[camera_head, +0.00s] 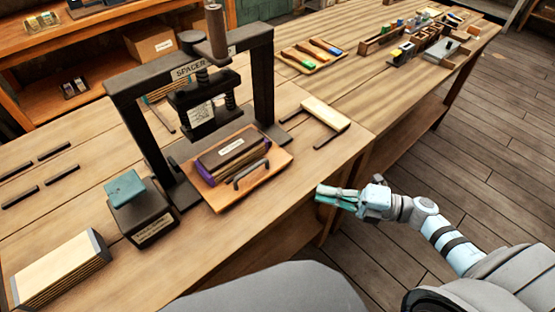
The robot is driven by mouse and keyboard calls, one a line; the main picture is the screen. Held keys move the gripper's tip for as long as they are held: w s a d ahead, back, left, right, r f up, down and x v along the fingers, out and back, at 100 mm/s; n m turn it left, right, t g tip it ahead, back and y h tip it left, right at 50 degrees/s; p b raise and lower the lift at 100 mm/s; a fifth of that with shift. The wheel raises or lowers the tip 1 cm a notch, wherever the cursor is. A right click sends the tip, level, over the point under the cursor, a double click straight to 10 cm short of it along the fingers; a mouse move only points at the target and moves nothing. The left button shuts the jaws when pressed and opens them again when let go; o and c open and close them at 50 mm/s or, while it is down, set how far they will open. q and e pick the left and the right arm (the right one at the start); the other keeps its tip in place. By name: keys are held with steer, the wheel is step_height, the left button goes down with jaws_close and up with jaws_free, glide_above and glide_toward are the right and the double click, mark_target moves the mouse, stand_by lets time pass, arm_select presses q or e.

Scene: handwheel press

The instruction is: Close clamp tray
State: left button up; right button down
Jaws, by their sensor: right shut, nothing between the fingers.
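The clamp tray (275,182) is an orange-brown wooden board with a dark curved handle (251,174) on its front side. It juts out toward me from under the black handwheel press (264,90). A dark block with purple ends (232,157) lies on the tray, behind the handle. My right gripper (319,194) is shut and empty. It is to the right of the tray, near the table's front edge, and apart from the handle. My left gripper is not in view.
A dark box with a teal top (125,188) and a pale block (60,272) stand left of the press. A light wooden piece with dark bars (325,115) lies to the right. Trays with coloured items (311,55) are farther back. The table's front right is clear.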

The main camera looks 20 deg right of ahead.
steer(key=x, duration=0.9)
steer(key=shift+s+a+r+p, duration=0.1)
steer(key=shift+s+a+p, duration=0.1)
steer(key=shift+p, duration=0.2)
steer(key=w, duration=0.1)
steer(key=w+a, duration=0.1)
steer(key=w, duration=0.1)
steer(key=shift+w+a, duration=0.1)
steer(key=shift+w, duration=0.6)
